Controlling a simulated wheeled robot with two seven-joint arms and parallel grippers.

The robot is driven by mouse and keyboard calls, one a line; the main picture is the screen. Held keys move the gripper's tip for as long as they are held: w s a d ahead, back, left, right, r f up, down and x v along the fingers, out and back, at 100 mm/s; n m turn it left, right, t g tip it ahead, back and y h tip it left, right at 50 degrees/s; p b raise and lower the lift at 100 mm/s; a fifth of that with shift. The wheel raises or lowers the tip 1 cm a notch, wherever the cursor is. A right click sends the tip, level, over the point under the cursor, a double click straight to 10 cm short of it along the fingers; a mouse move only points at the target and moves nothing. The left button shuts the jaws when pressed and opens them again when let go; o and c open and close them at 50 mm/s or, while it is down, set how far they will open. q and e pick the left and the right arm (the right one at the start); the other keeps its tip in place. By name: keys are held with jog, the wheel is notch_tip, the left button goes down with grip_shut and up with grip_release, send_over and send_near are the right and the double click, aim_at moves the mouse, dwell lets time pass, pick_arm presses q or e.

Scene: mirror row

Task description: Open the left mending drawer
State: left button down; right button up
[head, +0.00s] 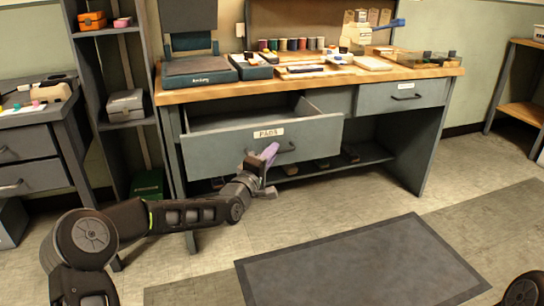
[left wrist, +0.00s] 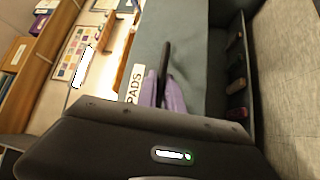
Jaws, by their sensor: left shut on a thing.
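The left mending drawer (head: 220,148) is grey-green, labelled PADS, and stands pulled out from under the bench top. Its empty-looking inside shows behind the front. My left gripper (head: 268,156) is at the dark bar handle (head: 286,149), below the label, with its purple fingers closed on it. In the left wrist view the purple fingers (left wrist: 164,92) pinch the dark handle (left wrist: 165,58) beside the PADS label (left wrist: 134,83). The fingers hide part of the handle. My right gripper is out of view.
The wooden bench top (head: 230,89) carries thread spools (head: 290,44), trays and tools. A second drawer (head: 403,96) at the right is shut. A low shelf (head: 330,166) with several items is under the bench. A grey mat (head: 360,265) lies on otherwise open floor.

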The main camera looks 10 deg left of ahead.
pick_arm(q)
jog(key=shift+s+d, duration=0.15)
jog(key=shift+s, duration=0.1)
jog(key=c, duration=1.5)
grip_release()
jog(key=p+v, duration=0.1)
jog(key=v, duration=0.6)
jog(key=shift+s+f+p, duration=0.1)
jog(key=shift+s+p, duration=0.25)
jog(key=shift+p, duration=0.05)
